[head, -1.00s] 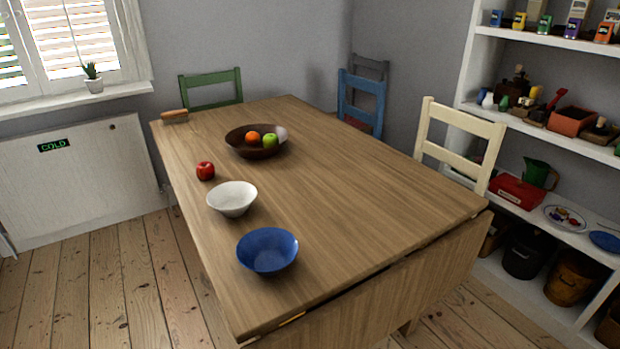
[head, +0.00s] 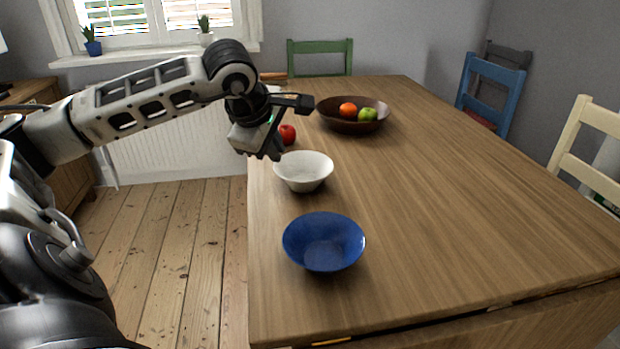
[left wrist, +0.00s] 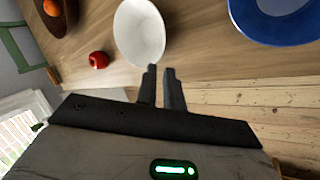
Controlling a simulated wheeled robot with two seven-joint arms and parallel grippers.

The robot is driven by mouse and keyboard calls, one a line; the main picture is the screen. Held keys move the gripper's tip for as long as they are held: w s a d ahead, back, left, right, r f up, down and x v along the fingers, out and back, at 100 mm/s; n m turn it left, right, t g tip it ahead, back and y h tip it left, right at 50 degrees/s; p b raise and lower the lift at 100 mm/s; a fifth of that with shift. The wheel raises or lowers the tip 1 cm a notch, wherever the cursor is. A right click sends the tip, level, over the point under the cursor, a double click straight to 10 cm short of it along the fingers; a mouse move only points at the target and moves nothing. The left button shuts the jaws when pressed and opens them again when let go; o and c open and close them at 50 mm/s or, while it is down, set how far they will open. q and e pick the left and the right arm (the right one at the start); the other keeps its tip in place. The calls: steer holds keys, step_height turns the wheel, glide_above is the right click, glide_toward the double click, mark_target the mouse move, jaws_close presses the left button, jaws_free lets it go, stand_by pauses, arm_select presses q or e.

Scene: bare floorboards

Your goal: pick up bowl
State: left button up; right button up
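A blue bowl (head: 324,243) sits near the front left corner of the table. A white bowl (head: 303,172) sits behind it, close to the left edge. In the left wrist view the white bowl (left wrist: 139,32) is ahead of the fingers and the blue bowl (left wrist: 276,20) is at upper right, partly cut off. My left gripper (head: 300,104) is above the table's left edge, behind and above the white bowl, touching neither bowl. Its fingers (left wrist: 161,72) are close together with nothing between them. My right gripper is in neither current view.
The wooden table (head: 450,190) has wide clear space to the right. A red apple (head: 287,134) lies behind the white bowl. A dark wooden bowl (head: 340,124) holds fruit farther back. Chairs stand around the table, including a cream chair (head: 580,150).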

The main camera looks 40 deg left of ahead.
mark_target(294, 183)
arm_select(q)
steer(key=x, duration=1.4)
steer(key=shift+f, duration=0.45)
jaws_close()
steer(key=shift+r, duration=0.1)
